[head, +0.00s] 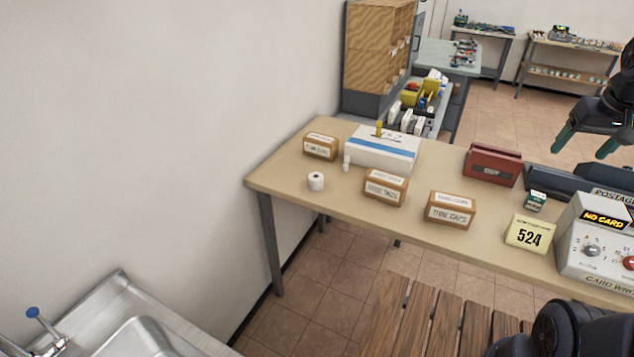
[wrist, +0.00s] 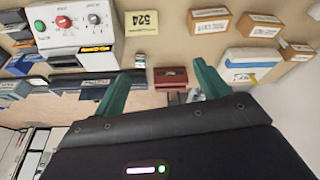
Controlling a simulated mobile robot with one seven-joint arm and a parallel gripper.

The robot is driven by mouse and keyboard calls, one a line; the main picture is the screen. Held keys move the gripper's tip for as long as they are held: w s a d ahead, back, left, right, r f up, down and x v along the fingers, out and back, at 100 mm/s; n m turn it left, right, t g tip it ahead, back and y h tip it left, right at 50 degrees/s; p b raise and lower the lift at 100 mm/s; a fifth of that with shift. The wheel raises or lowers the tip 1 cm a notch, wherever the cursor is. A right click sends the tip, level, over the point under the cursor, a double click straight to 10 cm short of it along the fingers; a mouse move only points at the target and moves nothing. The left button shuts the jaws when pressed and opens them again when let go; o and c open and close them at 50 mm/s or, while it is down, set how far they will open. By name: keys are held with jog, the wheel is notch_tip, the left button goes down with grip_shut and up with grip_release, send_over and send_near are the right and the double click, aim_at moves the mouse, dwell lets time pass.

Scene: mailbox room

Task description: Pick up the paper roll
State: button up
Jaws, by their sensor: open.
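The paper roll (head: 316,181) is a small white cylinder standing on the left part of the tan table (head: 290,186) in the head view. It stands in front of a small brown box and left of a small white bottle (head: 346,163). My gripper (head: 580,152) is at the right edge of the head view, above the table's far side and well apart from the roll. Its two green fingers are spread with nothing between them; they also show in the wrist view (wrist: 162,75). I cannot make out the roll in the wrist view.
Brown labelled boxes (head: 385,188) (head: 451,210) stand right of the roll. A blue-white box (head: 382,150) is behind it. A red box (head: 492,166), a yellow 524 sign (head: 530,233) and a card machine (head: 597,240) stand further right. The table's left end is clear.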

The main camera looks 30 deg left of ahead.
jog(key=w+a+f+n+g, duration=0.1)
jog(key=w+a+n, duration=0.2)
jog(key=w+a, duration=0.65)
jog(key=w+a+f+n+g, duration=0.1)
jog(key=w+a+n, duration=0.35)
jog(key=a, duration=0.85)
jog(key=n+g, duration=0.2)
jog(key=n, duration=0.5)
send_over(315, 176)
jog(key=shift+m, duration=0.25)
jog(key=f, duration=2.4)
jog(key=shift+w+a+f, duration=0.15)
jog(key=shift+w, duration=0.1)
notch_tip(315, 176, down, 5)
jog(key=shift+r, duration=0.1)
jog(key=shift+s+d+f, duration=0.1)
jog(key=shift+f, duration=1.25)
jog(key=shift+s+d+f, duration=0.1)
jog(key=shift+f, duration=1.2)
